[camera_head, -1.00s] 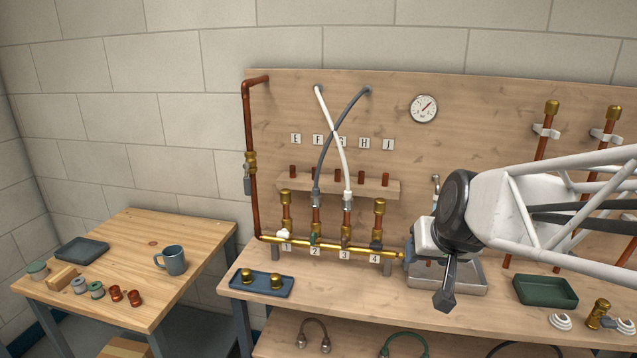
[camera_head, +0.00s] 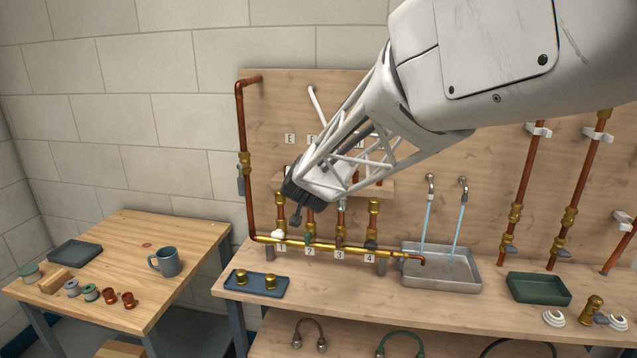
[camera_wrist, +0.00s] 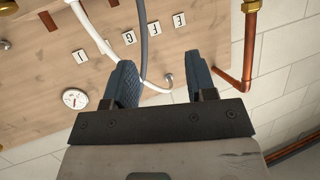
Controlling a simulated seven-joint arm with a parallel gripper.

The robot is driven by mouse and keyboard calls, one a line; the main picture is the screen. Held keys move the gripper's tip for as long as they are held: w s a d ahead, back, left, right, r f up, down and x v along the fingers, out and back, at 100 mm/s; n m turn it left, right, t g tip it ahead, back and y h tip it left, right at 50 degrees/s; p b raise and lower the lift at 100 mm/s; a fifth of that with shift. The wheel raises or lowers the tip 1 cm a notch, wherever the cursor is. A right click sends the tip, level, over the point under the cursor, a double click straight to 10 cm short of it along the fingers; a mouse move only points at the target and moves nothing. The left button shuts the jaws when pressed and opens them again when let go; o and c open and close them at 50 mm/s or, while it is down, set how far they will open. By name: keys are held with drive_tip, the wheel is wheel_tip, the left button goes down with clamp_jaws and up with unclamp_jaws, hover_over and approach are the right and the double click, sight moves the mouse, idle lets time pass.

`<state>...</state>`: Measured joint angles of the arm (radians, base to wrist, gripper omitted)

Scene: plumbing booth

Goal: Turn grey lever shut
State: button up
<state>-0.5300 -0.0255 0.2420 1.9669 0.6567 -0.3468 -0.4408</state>
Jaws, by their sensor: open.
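A grey lever (camera_head: 241,181) hangs down beside the brass valve (camera_head: 244,162) on the left copper pipe. A second, darker grey lever (camera_head: 370,245) sits at the valve above label 4 on the brass manifold. My gripper (camera_head: 296,219) is in front of the board, right of the left pipe and above label 1, apart from the left lever. In the wrist view my gripper (camera_wrist: 160,62) has its two blue-grey fingers apart with nothing held. A brass fitting (camera_wrist: 250,6) on a copper pipe shows there at the top right.
Water runs from two spouts into the metal tray (camera_head: 474,286). A blue tray (camera_head: 285,292) lies below the manifold. A mug (camera_head: 166,262) stands on the left table.

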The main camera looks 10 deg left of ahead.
drive_tip(key=w+a+f+m+t+h, duration=0.1)
drive_tip(key=w+a+f+t+h, duration=0.2)
drive_tip(key=a, duration=1)
drive_tip(key=m+t+h, duration=0.1)
approach(240, 186)
drive_tip(key=w, duration=0.3)
drive_tip(key=shift+a+f, duration=0.1)
drive_tip(key=shift+f, duration=0.05)
drive_tip(key=shift+w, duration=0.15)
drive_tip(key=shift+w, duration=3.75)
clamp_jaws()
